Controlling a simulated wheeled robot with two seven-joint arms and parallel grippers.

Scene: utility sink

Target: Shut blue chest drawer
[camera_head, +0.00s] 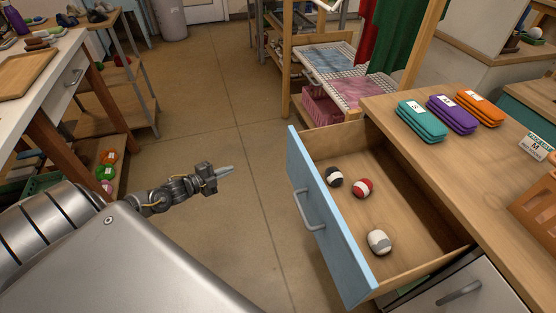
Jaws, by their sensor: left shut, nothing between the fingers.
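The blue chest drawer (330,236) is pulled well out of the wooden chest on the right. Its blue front carries a metal bar handle (308,210) and faces left. Inside the drawer lie a dark ball with a white band (335,177), a red and white ball (362,188) and a grey and white ball (379,241). My left gripper (226,170) is shut and empty. It appears to the left of the drawer front, apart from it, with its fingertips pointing right. My right gripper is not in view.
The chest top (456,150) bears teal (422,121), purple (452,114) and orange (480,108) cases. A lower white drawer (468,297) shows below. A rack with wire shelves (345,77) stands behind. A white workbench (45,75) is at left. Open floor (225,110) lies between.

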